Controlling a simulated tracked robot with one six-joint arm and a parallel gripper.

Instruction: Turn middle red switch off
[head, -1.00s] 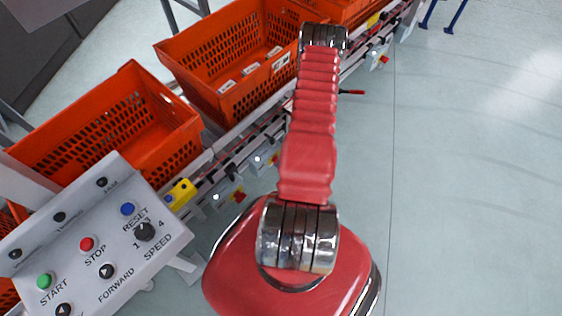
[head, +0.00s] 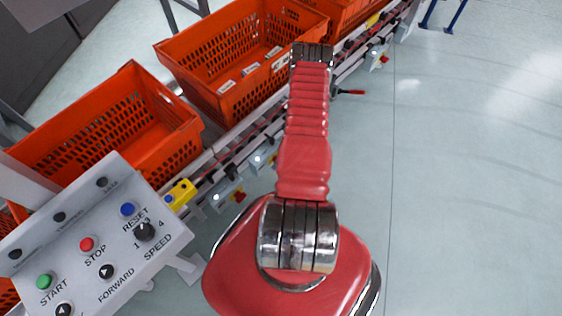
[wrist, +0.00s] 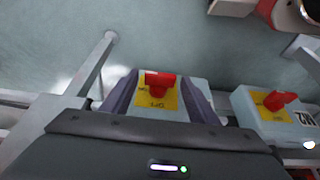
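In the wrist view, a red switch (wrist: 159,84) sits on a yellow plate on a light grey box. My gripper (wrist: 160,80) is open, with one dark finger on each side of this switch and its plate. I cannot tell whether the fingers touch the box. A second red switch (wrist: 281,101) on another grey box stands to the right, outside the fingers. In the head view, a red switch (head: 239,196) shows on the conveyor side left of my arm, and another (head: 384,58) shows farther back. My gripper is hidden in the head view.
Orange totes (head: 190,135) stand along the conveyor. A grey control panel (head: 75,250) with buttons is at the lower left. A yellow box (head: 181,193) sits on the conveyor edge. A red handle (head: 350,92) sticks out right of my arm. The floor at right is clear.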

